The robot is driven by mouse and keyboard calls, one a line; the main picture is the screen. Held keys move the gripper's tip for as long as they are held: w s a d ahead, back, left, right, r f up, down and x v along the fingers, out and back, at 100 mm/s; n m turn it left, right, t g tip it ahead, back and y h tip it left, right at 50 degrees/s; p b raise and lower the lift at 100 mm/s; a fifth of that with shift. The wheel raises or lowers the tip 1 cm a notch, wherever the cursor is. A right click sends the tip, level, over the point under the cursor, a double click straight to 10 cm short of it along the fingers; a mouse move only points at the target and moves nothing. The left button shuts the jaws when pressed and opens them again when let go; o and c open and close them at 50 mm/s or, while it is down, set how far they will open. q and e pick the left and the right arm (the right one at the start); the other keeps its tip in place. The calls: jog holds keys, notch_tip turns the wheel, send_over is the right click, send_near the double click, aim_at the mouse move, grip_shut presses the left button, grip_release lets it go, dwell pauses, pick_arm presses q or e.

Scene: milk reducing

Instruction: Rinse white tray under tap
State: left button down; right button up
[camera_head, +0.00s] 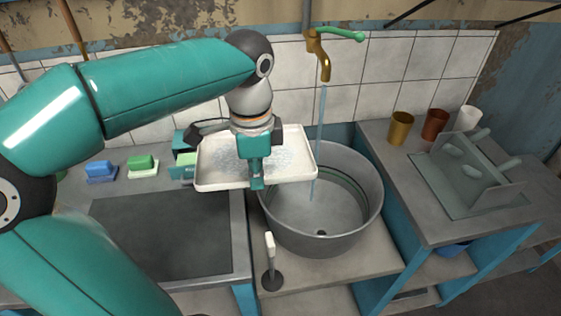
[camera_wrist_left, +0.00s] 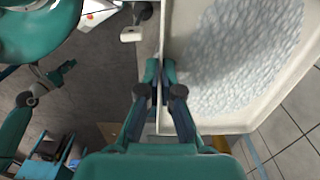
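The white tray (camera_head: 225,182) is held up over the left part of the round metal basin, tilted so that its inside shows. Pale bubbly or grainy foam covers its floor. My left gripper (camera_head: 257,182) is shut on its near rim; in the left wrist view the fingers (camera_wrist_left: 160,75) pinch the tray's wall (camera_wrist_left: 153,128). The brass tap (camera_head: 320,58) with a green handle runs a thin water stream (camera_head: 321,120) into the basin (camera_head: 345,243). The stream passes close to the tray's right edge; contact is unclear. A dark-and-teal shape (camera_wrist_left: 62,72), perhaps my right gripper, is too small to read.
A white-handled upright object (camera_head: 269,247) stands in front of the basin. Blue (camera_head: 101,172) and green (camera_head: 143,165) sponge-like blocks lie left. Several cups, including a gold one (camera_head: 401,128), and a rack (camera_head: 470,165) stand right. Tiled wall is behind.

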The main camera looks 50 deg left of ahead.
aim_at(292, 144)
pick_arm(q)
jog(key=shift+w, duration=0.8)
jog(key=shift+w+a+f, duration=0.25)
jog(key=shift+w+a, duration=0.2)
jog(key=shift+w, duration=0.35)
jog(key=shift+w+a+f, duration=0.2)
jog(key=shift+w+a, duration=0.2)
jog(key=shift+w, duration=0.4)
jog(key=shift+w+a+f+p, duration=0.2)
jog(key=shift+w+a, duration=0.15)
jog(key=shift+w, duration=0.35)
jog(key=shift+w+a+f+p, duration=0.15)
jog(key=shift+w+a, duration=0.2)
jog(key=shift+w, duration=0.35)
jog(key=shift+w+a+f+p, duration=0.1)
jog(key=shift+w+a+p, duration=0.2)
jog(key=shift+w, duration=0.4)
jog(key=shift+w+a+f+p, duration=0.1)
jog(key=shift+w+a+p, duration=0.15)
jog(key=shift+w, duration=0.3)
jog(key=shift+w+a+f+p, duration=0.1)
jog(key=shift+w+a+p, duration=0.2)
jog(key=shift+w, duration=0.25)
jog(key=shift+w+a+f+p, duration=0.1)
jog(key=shift+w+a+p, duration=0.15)
jog(key=shift+w, duration=0.3)
jog(key=shift+w+a+f, duration=0.15)
jog(key=shift+w, duration=0.2)
